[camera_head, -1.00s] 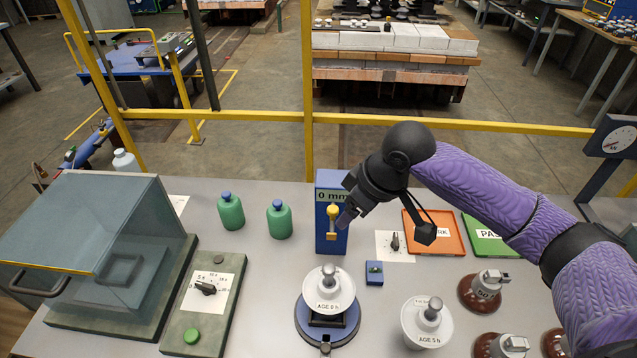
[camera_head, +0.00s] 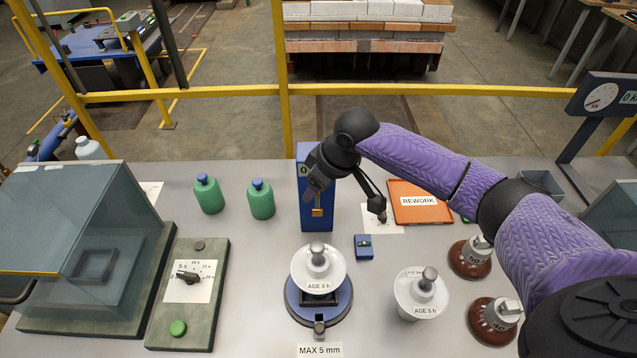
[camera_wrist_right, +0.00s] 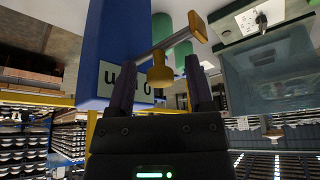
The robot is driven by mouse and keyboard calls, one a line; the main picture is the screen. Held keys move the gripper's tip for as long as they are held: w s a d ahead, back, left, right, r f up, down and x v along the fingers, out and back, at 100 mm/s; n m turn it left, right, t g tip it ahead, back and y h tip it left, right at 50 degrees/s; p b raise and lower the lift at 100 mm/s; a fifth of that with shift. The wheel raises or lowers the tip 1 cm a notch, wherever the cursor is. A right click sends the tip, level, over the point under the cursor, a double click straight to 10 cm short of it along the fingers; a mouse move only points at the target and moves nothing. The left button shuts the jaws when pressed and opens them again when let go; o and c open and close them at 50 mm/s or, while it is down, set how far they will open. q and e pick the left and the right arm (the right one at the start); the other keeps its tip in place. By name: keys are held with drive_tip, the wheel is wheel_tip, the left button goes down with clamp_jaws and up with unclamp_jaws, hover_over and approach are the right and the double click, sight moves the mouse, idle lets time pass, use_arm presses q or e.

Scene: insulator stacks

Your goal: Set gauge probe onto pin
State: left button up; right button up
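The gauge (camera_head: 318,222) is a tall blue box at the back middle of the table. Its yellow probe (camera_head: 318,212) shows on its front, just below my right gripper (camera_head: 315,188), which covers most of the display. In the right wrist view the yellow probe (camera_wrist_right: 160,72) is between the two fingers of my right gripper (camera_wrist_right: 160,85), with gaps on both sides; the gripper is open. A metal pin (camera_head: 317,258) stands on the white insulator (camera_head: 331,278) marked AGE 0 h, on a round blue stand (camera_head: 338,312) in front of the gauge. My left gripper is out of view.
A second white insulator (camera_head: 408,302) marked AGE 5 h stands to the right, with brown insulators (camera_head: 470,262) beyond. A small blue block (camera_head: 363,247) lies near the gauge. Green bottles (camera_head: 261,200) stand left of it. A green timer panel (camera_head: 195,325) and glass-lidded box (camera_head: 80,240) are further left.

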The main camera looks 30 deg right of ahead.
clamp_jaws()
idle(0.5)
idle(0.7)
